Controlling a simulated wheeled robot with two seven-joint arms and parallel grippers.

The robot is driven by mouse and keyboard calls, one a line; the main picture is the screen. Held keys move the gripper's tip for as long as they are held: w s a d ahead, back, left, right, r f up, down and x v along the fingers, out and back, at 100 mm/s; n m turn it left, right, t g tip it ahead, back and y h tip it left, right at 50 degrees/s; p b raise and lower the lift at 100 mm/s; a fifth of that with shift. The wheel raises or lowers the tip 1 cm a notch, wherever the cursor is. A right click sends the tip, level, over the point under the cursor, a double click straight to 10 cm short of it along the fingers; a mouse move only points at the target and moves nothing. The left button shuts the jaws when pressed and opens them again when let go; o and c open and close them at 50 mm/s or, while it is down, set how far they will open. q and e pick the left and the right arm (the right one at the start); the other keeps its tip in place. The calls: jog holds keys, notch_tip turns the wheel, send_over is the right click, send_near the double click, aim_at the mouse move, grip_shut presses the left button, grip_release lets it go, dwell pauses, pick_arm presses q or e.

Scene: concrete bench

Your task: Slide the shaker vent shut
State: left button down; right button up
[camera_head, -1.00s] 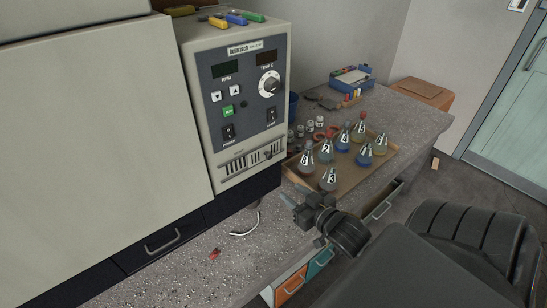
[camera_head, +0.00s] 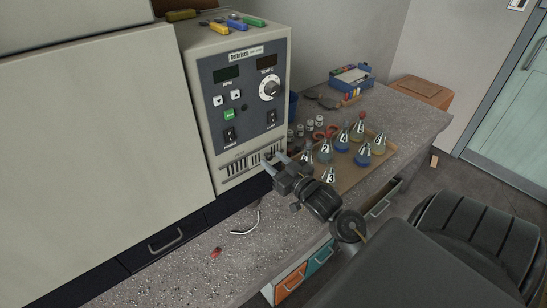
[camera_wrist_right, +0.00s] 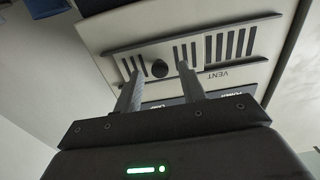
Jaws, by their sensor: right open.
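The shaker (camera_head: 233,90) is a beige box with a dark control panel. Its vent (camera_head: 240,168) is a slotted strip low on the front, seen partly behind my right gripper (camera_head: 274,160). In the right wrist view the vent (camera_wrist_right: 225,46) appears upside down, with dark slots on both sides of a round black knob (camera_wrist_right: 159,69). My right gripper is open, one finger on each side of the knob in that view. Contact with the knob cannot be told. My left gripper is not in view.
A tray (camera_head: 345,182) of several numbered flasks stands right of the shaker, close behind my right arm. Small jars (camera_head: 309,126) and a blue box (camera_head: 352,78) are further back. A curved metal handle (camera_head: 247,229) and a small red item (camera_head: 215,252) are on the bench in front.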

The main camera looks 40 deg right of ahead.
jog(key=shift+w, duration=0.6)
grip_shut()
jog(key=shift+s, duration=0.1)
